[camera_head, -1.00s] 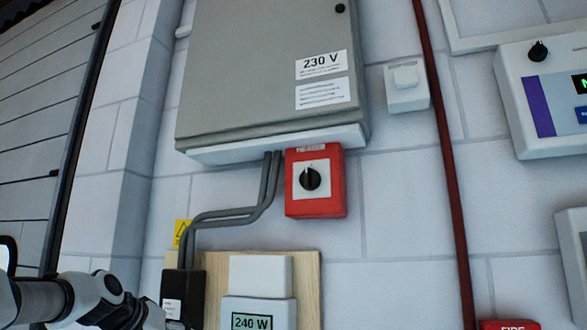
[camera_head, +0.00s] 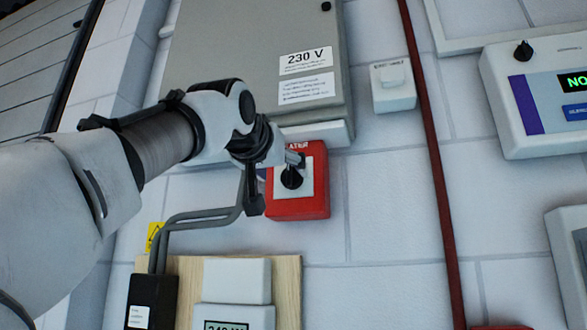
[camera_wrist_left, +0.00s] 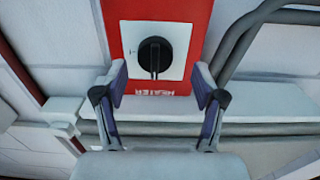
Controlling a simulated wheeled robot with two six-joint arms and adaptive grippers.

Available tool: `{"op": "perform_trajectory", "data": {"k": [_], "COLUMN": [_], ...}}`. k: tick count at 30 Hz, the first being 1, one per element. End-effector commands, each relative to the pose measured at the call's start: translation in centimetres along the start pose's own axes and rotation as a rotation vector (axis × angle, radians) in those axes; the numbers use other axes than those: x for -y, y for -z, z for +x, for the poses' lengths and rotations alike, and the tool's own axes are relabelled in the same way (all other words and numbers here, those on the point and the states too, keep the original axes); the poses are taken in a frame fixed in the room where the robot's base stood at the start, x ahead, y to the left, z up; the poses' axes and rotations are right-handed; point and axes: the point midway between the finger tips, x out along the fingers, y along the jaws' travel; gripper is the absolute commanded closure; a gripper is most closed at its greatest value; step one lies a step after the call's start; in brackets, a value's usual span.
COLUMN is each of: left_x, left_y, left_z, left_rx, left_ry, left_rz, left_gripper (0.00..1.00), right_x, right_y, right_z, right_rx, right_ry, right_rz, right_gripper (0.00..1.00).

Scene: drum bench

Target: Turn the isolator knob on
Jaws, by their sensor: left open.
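The red isolator box (camera_head: 312,207) is on the wall below the grey cabinet. Its black round knob (camera_head: 291,177) sits on a white plate, partly hidden by my gripper in the head view. In the left wrist view the knob (camera_wrist_left: 155,55) shows whole, its grip bar and pale mark running up and down the picture. My left gripper (camera_head: 276,180) is in front of the box. It is open and empty, and in the wrist view its fingertips (camera_wrist_left: 160,83) are spread below the knob, one to each side. I cannot tell whether they touch anything. My right gripper is out of view.
The grey 230 V cabinet (camera_head: 250,60) hangs above the isolator. Grey conduits (camera_head: 200,218) run down on its left to a black box (camera_head: 152,300). A red pipe (camera_head: 436,170) stands to the right. A white switch (camera_head: 393,87) is above right.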

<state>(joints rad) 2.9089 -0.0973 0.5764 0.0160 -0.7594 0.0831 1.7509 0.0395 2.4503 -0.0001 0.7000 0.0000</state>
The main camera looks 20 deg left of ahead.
Motion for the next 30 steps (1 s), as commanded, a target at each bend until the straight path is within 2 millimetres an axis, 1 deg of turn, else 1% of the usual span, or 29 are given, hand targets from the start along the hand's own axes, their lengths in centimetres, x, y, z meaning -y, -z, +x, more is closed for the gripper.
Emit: {"op": "perform_trajectory", "data": {"k": [1, 4, 7, 12, 14, 15, 17, 18, 30], "left_x": [-0.1, -0.1, 0.0, 0.0, 0.0, 0.0, 0.0, 0.0, 0.0], "left_y": [0.3, 0.1, -0.1, -0.1, -0.1, -0.1, -0.1, -0.1, 0.0], "left_z": [0.9, 1.9, 2.3, 2.3, 2.3, 2.3, 2.3, 2.3, 2.3], "left_rx": [0.002, 0.000, 0.000, 0.000, 0.000, 0.000, 0.000, 0.000, 0.000], "left_ry": [0.000, 0.000, 0.000, 0.000, 0.000, 0.000, 0.000, 0.000, 0.000], "left_rz": [0.001, 0.001, 0.001, 0.000, 0.000, 0.000, 0.000, 0.000, 0.038], "left_gripper": [0.30, 0.30, 0.30, 0.30, 0.51, 0.66, 0.87, 0.91, 0.91], "right_x": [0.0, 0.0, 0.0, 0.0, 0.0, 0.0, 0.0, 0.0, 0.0], "right_y": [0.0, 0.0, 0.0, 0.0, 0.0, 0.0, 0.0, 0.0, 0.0], "right_z": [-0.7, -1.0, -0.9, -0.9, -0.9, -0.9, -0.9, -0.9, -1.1], "right_rx": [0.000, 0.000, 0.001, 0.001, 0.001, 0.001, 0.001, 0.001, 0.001], "right_ry": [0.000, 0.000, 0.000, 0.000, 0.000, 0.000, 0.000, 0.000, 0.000], "right_rz": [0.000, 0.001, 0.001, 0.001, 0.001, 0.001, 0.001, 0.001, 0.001], "right_gripper": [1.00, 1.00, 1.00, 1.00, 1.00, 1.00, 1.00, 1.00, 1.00]}}
